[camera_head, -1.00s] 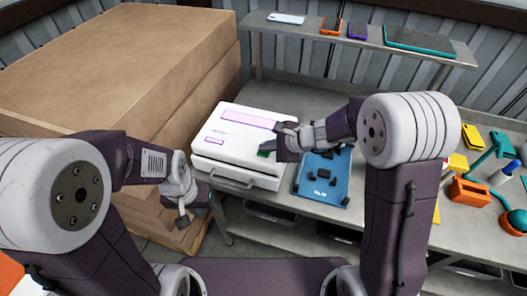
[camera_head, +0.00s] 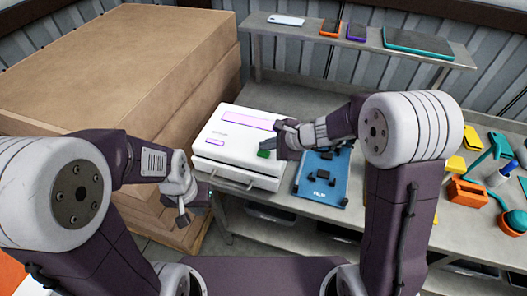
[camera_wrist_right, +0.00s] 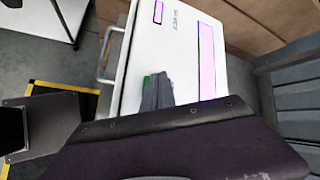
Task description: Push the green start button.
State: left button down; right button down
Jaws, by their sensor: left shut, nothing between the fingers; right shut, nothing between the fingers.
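The green start button (camera_head: 264,153) is on the top of a white machine (camera_head: 212,134), near its front right corner. My right gripper (camera_head: 275,146) is shut and empty, with its tip right beside the button. In the right wrist view its fingers (camera_wrist_right: 157,92) partly cover the green button (camera_wrist_right: 147,80), which shows at their left edge; I cannot tell whether they touch it. The white machine also shows there (camera_wrist_right: 180,50). My left gripper (camera_head: 183,217) is shut and empty, low in front of the cartons, apart from the machine.
Large brown cartons (camera_head: 120,60) are stacked at the left. A blue board (camera_head: 322,178) lies right of the machine on the grey bench (camera_head: 385,215). Orange and teal items stand farther right. A shelf (camera_head: 360,38) with flat devices runs along the back.

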aim_at(268, 153)
jog(key=shift+r, duration=0.1)
notch_tip(268, 153, up, 5)
jog(key=p, duration=0.4)
dwell(0.7)
jog(key=s+d+f+n+g+h, duration=0.2)
jog(key=s+d+f+n+h, duration=0.1)
jog(key=s+d+n, duration=0.5)
jog(key=s+d+f+n+g+h, duration=0.2)
jog(key=s+d+f+n+h, duration=0.1)
jog(key=s+d+n, duration=0.5)
jog(key=s+d+h+b, duration=0.1)
jog(key=s, duration=0.2)
jog(key=shift+f, duration=0.3)
